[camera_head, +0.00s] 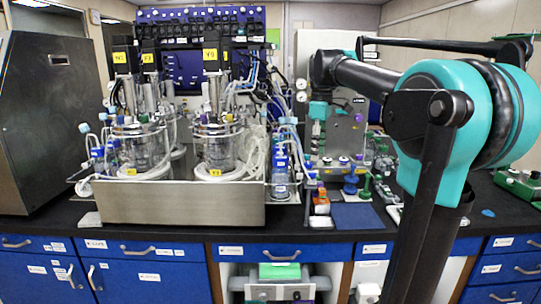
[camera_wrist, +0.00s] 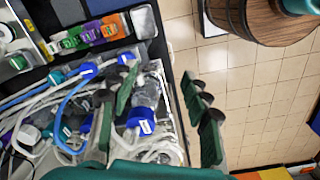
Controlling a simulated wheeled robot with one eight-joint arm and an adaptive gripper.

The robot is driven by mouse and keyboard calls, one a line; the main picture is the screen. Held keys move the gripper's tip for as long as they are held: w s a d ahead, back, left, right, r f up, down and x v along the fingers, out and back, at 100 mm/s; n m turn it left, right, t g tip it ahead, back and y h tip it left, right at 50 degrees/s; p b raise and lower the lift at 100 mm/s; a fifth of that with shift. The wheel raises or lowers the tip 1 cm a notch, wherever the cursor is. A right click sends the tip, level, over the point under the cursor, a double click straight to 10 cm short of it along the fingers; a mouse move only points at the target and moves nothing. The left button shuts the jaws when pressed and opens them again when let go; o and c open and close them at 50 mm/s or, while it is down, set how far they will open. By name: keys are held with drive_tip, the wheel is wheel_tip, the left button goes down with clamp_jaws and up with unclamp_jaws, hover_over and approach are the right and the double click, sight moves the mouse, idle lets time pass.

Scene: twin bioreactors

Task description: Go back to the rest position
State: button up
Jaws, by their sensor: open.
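My gripper (camera_wrist: 160,78) shows in the wrist view with its two dark green fingers wide apart and nothing between them. Its left finger overlaps the view of blue-capped bottles and tubing (camera_wrist: 68,112); its right finger is over the tiled floor. In the head view my arm reaches from the right toward the back of the bench, and its far end hangs near the grey instrument panel (camera_head: 344,128). The gripper's fingers are hard to make out there. The twin bioreactors (camera_head: 217,148) stand in a steel tray (camera_head: 180,205) at the left of the bench.
A large dark steel cabinet (camera_head: 45,120) stands at the far left. A blue mat (camera_head: 357,216) and small bottles lie right of the tray. Blue drawers (camera_head: 150,272) run below the black bench top. In the wrist view, a round wooden barrel-like object (camera_wrist: 262,18) stands on the floor.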

drive_tip(key=s+d+f+m+t, duration=0.1)
drive_tip(key=s+f+m, duration=0.3)
drive_tip(key=s+f, duration=0.3)
drive_tip(key=s+d+f+m+t, duration=0.1)
drive_tip(key=s+f+m, duration=0.3)
drive_tip(key=f, duration=1.2)
drive_tip(key=s+d+f+m+t, duration=0.2)
drive_tip(key=s+f+m, duration=0.2)
drive_tip(key=s+f, duration=0.6)
drive_tip(key=shift+s+f+m, duration=0.4)
drive_tip(key=shift+f, duration=0.5)
